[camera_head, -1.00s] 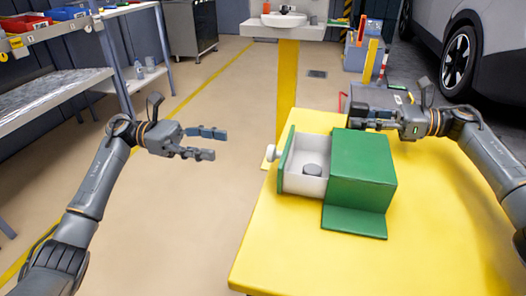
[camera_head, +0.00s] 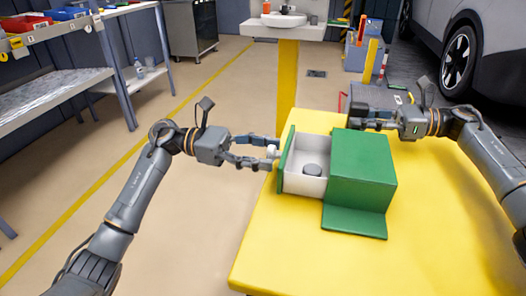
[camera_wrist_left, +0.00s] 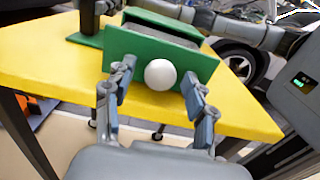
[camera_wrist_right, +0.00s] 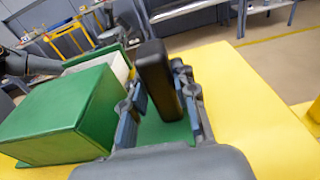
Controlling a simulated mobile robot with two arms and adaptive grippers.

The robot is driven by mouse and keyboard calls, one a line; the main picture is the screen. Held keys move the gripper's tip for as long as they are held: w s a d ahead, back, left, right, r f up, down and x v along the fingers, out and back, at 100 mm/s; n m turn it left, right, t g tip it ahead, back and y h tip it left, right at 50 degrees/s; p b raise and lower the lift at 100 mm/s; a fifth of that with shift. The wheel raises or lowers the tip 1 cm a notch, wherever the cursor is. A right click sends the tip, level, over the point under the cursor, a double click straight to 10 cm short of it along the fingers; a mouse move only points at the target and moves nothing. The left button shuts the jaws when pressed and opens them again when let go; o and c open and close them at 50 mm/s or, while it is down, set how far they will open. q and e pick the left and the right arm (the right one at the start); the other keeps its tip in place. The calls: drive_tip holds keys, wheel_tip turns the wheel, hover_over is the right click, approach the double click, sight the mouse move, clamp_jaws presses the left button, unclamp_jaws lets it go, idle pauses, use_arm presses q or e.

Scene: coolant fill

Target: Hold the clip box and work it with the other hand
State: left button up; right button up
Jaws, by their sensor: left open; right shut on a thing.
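The green clip box (camera_head: 362,165) stands on the yellow table with its white drawer (camera_head: 302,182) pulled out to the left. My left gripper (camera_head: 274,148) is open at the white round knob (camera_head: 271,151) on the drawer's front. In the left wrist view the knob (camera_wrist_left: 160,73) sits between the spread fingers, with gaps on both sides. My right gripper (camera_head: 358,118) is shut on a black upright handle (camera_wrist_right: 158,80) beside the box, seen between its fingers in the right wrist view.
The yellow table (camera_head: 285,255) is clear in front of the box and to its right. Shelves with bins (camera_head: 70,14) stand at the left. A sink (camera_head: 285,20) is at the back and a car (camera_head: 475,45) at the back right.

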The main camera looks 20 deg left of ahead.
sight(290, 156)
use_arm(q)
clamp_jaws()
drive_tip(key=d, duration=0.8)
drive_tip(key=shift+d, duration=0.25)
use_arm(e)
drive_tip(key=shift+a, duration=0.1)
use_arm(q)
unclamp_jaws()
drive_tip(key=shift+a, duration=0.1)
drive_tip(key=a, duration=1.2)
